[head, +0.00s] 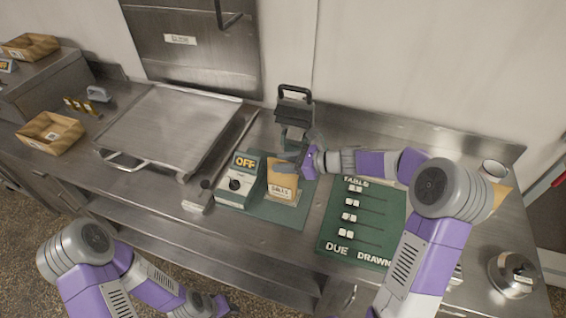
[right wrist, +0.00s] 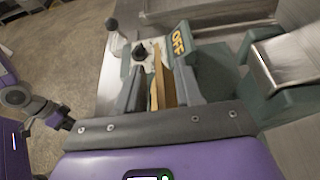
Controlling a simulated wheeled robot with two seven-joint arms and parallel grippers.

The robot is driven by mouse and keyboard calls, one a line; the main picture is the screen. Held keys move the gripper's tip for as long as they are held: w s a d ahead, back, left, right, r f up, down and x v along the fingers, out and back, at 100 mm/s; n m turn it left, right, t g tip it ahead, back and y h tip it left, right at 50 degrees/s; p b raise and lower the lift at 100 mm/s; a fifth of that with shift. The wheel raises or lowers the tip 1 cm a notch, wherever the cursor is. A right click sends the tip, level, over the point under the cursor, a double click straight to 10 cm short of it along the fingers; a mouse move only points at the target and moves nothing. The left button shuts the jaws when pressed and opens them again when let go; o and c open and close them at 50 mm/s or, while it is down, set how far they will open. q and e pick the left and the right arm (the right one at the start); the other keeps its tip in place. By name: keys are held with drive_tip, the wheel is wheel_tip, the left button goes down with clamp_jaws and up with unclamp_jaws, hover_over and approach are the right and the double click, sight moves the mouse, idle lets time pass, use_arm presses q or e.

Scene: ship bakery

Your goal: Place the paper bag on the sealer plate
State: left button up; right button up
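The tan paper bag (head: 283,184) with a printed label stands on the green base beside the grey-green control box (head: 238,184) marked OFF. My right gripper (head: 289,163) reaches in from the right over its top. In the right wrist view the bag (right wrist: 166,84) fills the gap between the two dark fingers (right wrist: 160,92), which look closed on it. The black-handled press (head: 294,108), likely the sealer, stands behind near the wall; my gripper partly hides the area in front of it. My left gripper (head: 226,304) is low at the bottom edge; its fingers are not visible.
A green board with white sliders (head: 340,236) lies right of the base. A metal bell-like dome (head: 512,274) and a cup (head: 492,170) are at the right.

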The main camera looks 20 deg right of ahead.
drive_tip(key=p+v, duration=0.1)
drive_tip(key=v, duration=1)
drive_tip(key=shift+s+d, duration=0.2)
drive_tip(key=shift+d, duration=0.1)
drive_tip(key=shift+r, duration=0.1)
